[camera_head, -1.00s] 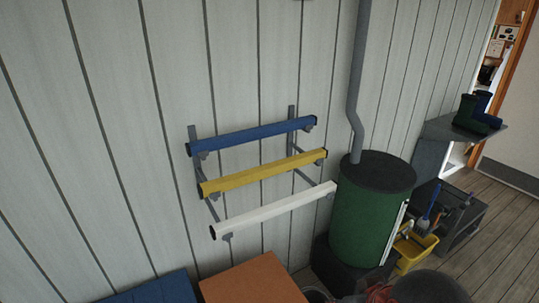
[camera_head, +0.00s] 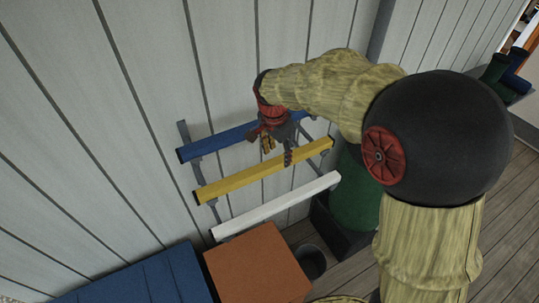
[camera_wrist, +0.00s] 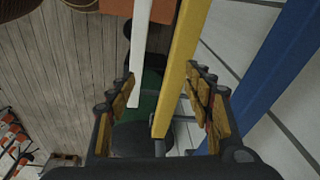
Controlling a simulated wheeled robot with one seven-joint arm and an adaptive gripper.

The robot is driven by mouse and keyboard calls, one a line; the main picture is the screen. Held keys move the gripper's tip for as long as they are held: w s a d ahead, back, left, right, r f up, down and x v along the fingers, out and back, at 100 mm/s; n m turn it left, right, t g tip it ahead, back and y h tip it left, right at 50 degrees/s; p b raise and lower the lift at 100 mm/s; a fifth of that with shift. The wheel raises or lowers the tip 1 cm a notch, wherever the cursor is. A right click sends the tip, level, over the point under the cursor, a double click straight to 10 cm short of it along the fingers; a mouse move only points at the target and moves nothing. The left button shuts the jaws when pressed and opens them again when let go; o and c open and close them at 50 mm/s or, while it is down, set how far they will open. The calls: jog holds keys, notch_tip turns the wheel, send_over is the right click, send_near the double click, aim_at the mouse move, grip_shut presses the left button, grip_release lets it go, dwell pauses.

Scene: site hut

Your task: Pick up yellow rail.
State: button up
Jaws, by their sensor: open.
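The yellow rail (camera_head: 245,182) rests on a wall rack, between the blue rail (camera_head: 208,145) above and the white rail (camera_head: 275,207) below. My gripper (camera_head: 277,152) is open over the yellow rail, right of its middle. In the wrist view the yellow rail (camera_wrist: 182,65) runs between the two open fingers of my gripper (camera_wrist: 165,100), closer to the right finger. I cannot tell how deep the rail sits between them. The white rail (camera_wrist: 139,60) and the blue rail (camera_wrist: 275,70) lie on either side.
A green drum (camera_head: 354,195) stands right of the rack, partly behind my arm. An orange box top (camera_head: 257,265) and a blue box top (camera_head: 140,280) are below the rack. A dark bucket (camera_head: 311,262) stands on the floor. The plank wall (camera_head: 100,120) is close behind the rails.

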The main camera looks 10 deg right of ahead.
aim_at(269, 164)
jog(key=w+a+f+m+p, duration=0.1)
jog(key=w+a, duration=0.1)
jog(key=w+a+f+m+p, duration=0.1)
jog(key=w+a+f+p, duration=0.1)
jog(key=shift+w+f+g+h, duration=0.1)
jog(key=shift+f+g+h, duration=0.05)
jog(key=shift+g+h, duration=0.15)
jog(key=shift+f+m+p, duration=0.3)
jog(key=shift+f, duration=0.05)
jog(key=shift+w+d+f, duration=0.1)
jog(key=shift+d+f, duration=0.1)
jog(key=shift+f, duration=1)
jog(key=f+p, duration=0.1)
jog(key=f, duration=0.1)
jog(key=d+f+p, duration=0.1)
jog(key=f, duration=0.1)
jog(key=shift+w+d, duration=0.15)
jog(key=shift+d, duration=0.05)
jog(key=shift+f, duration=0.5)
jog(key=shift+c, duration=0.6)
grip_shut()
jog(key=shift+w, duration=0.1)
